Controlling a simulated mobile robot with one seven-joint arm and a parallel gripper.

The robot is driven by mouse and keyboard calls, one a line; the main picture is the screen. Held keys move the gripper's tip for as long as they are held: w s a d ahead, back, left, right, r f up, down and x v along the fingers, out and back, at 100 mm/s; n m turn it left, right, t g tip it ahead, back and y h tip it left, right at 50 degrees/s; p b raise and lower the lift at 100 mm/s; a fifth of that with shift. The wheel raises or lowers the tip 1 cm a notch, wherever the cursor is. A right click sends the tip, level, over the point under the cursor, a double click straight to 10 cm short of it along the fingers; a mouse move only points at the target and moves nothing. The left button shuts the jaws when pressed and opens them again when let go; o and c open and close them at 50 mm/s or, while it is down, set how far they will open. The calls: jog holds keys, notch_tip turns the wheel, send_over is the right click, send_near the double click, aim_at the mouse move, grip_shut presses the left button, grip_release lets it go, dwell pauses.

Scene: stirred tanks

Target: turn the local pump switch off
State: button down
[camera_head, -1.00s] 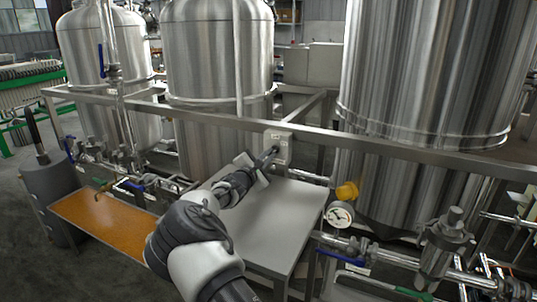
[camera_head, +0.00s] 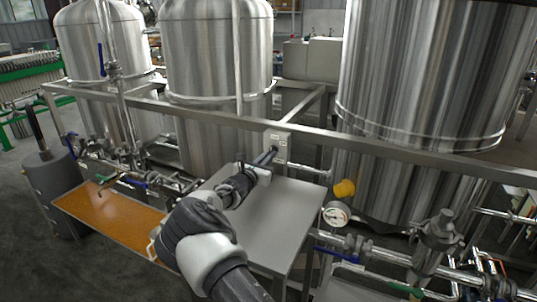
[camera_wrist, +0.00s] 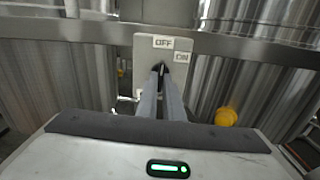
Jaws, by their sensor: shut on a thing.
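The local pump switch is a pale grey box (camera_head: 284,137) on the front rail in the head view. In the wrist view its plate (camera_wrist: 143,52) carries an OFF label at top centre and an ON label to the right and lower. The dark knob (camera_wrist: 161,66) sits below OFF, with a small light mark near its top. My gripper (camera_wrist: 162,78) is shut on the knob, one finger on each side. In the head view my gripper (camera_head: 270,153) reaches the box from the left front. The fingers hide most of the knob, so its exact angle is hard to tell.
A grey table (camera_head: 285,212) lies below my forearm. The steel rail (camera_head: 375,150) runs across in front of large tanks (camera_head: 215,55). A yellow knob (camera_head: 344,189), a gauge (camera_head: 336,214) and pipes are at the right. An orange-topped bench (camera_head: 105,220) is at the left.

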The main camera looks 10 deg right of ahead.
jog(key=shift+n, duration=0.3)
dwell(0.4)
jog(key=c, duration=1.9)
grip_release()
jog(key=p+v, duration=0.2)
jog(key=v, duration=1.5)
jog(key=shift+s+a, duration=0.15)
jog(key=shift+s, duration=0.1)
